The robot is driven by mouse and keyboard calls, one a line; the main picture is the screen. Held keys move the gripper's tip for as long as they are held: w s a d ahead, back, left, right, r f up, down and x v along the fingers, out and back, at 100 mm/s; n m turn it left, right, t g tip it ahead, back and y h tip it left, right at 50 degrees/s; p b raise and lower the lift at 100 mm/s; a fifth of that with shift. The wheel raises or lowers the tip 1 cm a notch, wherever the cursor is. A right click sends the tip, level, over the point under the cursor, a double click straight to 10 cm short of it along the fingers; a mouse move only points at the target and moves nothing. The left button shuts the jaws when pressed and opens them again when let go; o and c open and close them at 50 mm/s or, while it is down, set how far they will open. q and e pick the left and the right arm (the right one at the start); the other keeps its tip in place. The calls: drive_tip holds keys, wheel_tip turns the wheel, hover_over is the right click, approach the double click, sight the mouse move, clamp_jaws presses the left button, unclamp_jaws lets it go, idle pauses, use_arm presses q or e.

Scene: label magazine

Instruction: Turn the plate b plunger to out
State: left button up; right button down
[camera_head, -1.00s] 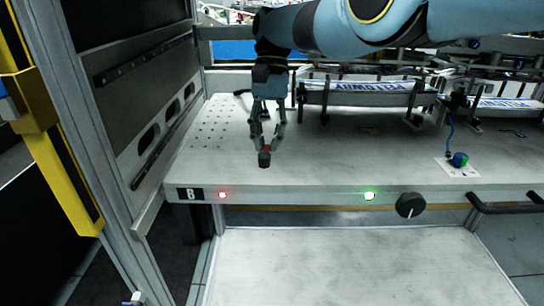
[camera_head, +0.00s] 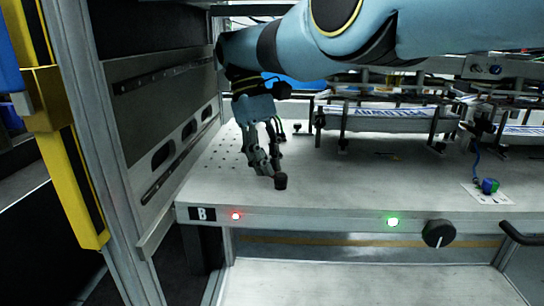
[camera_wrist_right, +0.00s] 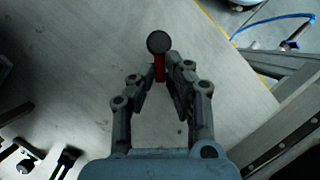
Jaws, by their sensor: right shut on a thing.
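The plunger is a small black knob (camera_head: 281,181) that stands up from the plate near its front left corner, above the B label (camera_head: 203,214). In the right wrist view its round black top (camera_wrist_right: 158,42) shows with a red shaft (camera_wrist_right: 160,70) below it. My right gripper (camera_head: 273,172) is shut on the plunger, its fingers leaning down from the upper left. In the wrist view the fingertips lie either side of the red shaft, just below the knob. The lower shaft is hidden. My left gripper is not in view.
The plate's front face carries a red light (camera_head: 236,216), a green light (camera_head: 393,222) and a black dial (camera_head: 438,234). Label holders (camera_head: 385,122) line the back. A grey frame post (camera_head: 100,150) stands left.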

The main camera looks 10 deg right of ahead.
drive_tip(key=shift+s+a+r+n+h+p, duration=0.2)
drive_tip(key=shift+a+n+h+p, duration=0.1)
drive_tip(key=shift+n+p, duration=0.6)
drive_tip(key=shift+f+n, duration=0.1)
drive_tip(key=shift+n, duration=0.2)
drive_tip(key=shift+s+a+f+n+t+p, duration=0.1)
drive_tip(key=shift+f+n+t+p, duration=0.05)
drive_tip(key=shift+n+t+p, duration=0.2)
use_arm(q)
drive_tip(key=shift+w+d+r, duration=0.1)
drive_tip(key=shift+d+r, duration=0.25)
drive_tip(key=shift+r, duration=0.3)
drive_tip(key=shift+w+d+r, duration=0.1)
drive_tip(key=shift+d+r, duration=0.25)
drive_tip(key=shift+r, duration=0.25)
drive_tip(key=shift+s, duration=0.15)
use_arm(e)
drive_tip(key=c, duration=1.4)
unclamp_jaws()
drive_tip(key=shift+o, duration=0.2)
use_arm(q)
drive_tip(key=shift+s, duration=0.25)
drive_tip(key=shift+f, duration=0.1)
